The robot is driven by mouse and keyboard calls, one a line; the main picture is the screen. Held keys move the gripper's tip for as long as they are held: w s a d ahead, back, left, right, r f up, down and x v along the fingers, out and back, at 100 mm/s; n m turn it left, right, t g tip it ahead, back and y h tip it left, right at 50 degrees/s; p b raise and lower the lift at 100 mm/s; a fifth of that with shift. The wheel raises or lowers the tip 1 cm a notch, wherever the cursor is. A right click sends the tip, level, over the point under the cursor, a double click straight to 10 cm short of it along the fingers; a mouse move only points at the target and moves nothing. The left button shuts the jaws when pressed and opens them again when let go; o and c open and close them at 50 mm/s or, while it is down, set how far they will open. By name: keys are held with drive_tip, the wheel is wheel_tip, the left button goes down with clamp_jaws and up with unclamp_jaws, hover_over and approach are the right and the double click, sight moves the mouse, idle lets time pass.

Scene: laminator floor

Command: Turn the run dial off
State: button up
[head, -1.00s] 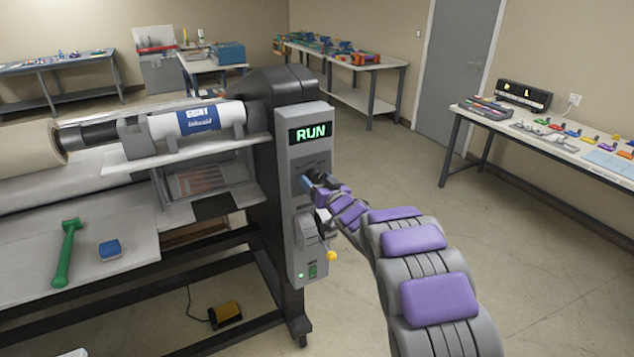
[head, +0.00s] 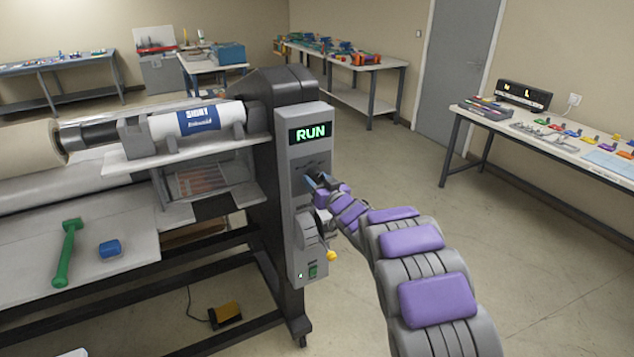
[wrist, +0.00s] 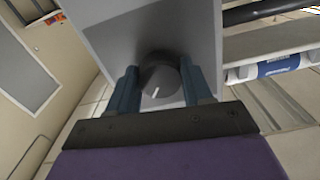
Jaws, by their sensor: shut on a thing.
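The run dial (wrist: 158,82) is a dark round knob with a white pointer line on the grey face of the control panel (head: 311,165). In the wrist view my gripper (wrist: 158,90) has one blue-grey finger on each side of the dial and is shut on it. The pointer line shows near the dial's lower edge. In the head view my gripper (head: 312,183) reaches the panel below the display, and hides the dial there.
Below my gripper the panel carries a grey round part, a yellow-knobbed lever (head: 331,256) and a green switch (head: 312,271). Open floor lies to the right.

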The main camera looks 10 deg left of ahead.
drive_tip(key=n+b, duration=0.1)
drive_tip(key=n, duration=0.3)
drive_tip(key=shift+f+n, duration=0.1)
drive_tip(key=shift+n, duration=0.3)
drive_tip(key=shift+n+b, duration=0.55)
drive_tip(key=shift+n, duration=0.85)
drive_tip(key=o, duration=1)
drive_tip(key=shift+o, duration=0.2)
drive_tip(key=shift+s+d, duration=0.2)
drive_tip(key=shift+s, duration=0.15)
drive_tip(key=p+v, duration=0.3)
drive_tip(key=v, duration=1.3)
drive_tip(key=shift+d, duration=0.15)
